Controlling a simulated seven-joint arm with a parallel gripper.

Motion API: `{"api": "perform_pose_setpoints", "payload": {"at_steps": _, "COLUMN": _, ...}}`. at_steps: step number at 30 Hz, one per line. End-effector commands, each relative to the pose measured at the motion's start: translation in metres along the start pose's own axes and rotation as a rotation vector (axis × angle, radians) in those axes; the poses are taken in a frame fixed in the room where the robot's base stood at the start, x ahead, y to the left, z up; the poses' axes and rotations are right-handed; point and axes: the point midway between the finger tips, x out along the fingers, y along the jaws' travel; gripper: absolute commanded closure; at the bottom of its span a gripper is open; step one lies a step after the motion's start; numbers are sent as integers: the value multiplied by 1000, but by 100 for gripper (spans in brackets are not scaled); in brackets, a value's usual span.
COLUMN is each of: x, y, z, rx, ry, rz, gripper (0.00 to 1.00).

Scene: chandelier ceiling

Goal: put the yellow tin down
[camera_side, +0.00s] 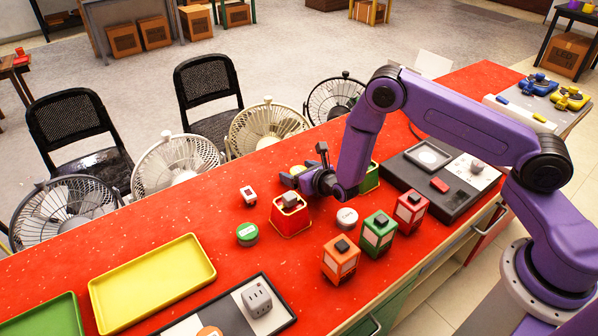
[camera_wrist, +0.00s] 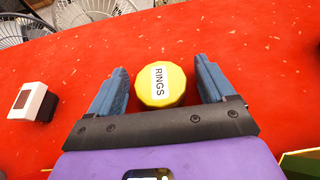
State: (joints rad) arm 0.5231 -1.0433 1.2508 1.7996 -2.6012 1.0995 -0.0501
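The yellow tin (camera_wrist: 172,84), labelled RINGS, stands on the red table top in the wrist view. It is between the two blue fingers of my gripper (camera_wrist: 161,68), with a narrow gap showing on each side. My gripper is open, and its fingers do not appear to touch the tin. In the side view my gripper (camera_side: 292,175) is low over the table near its far edge. The tin is mostly or wholly hidden there by the fingers.
A small white box (camera_side: 249,195) stands left of my gripper, and a red open container (camera_side: 290,222) is in front of it. A green tin (camera_side: 247,234), a white tin (camera_side: 346,217) and several coloured boxes stand nearby. A yellow tray (camera_side: 150,283) lies left. Fans stand beyond the far edge.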

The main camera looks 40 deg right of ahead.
Motion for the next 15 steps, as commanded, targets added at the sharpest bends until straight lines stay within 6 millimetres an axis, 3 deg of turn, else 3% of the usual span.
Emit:
{"api": "perform_pose_setpoints", "payload": {"at_steps": 8, "x": -3, "y": 0, "z": 3, "rx": 0, "ry": 1, "rz": 0, "gripper": 18}}
{"api": "perform_pose_setpoints", "payload": {"at_steps": 15, "x": -34, "y": 0, "z": 3, "rx": -3, "ry": 2, "rz": 2, "gripper": 18}}
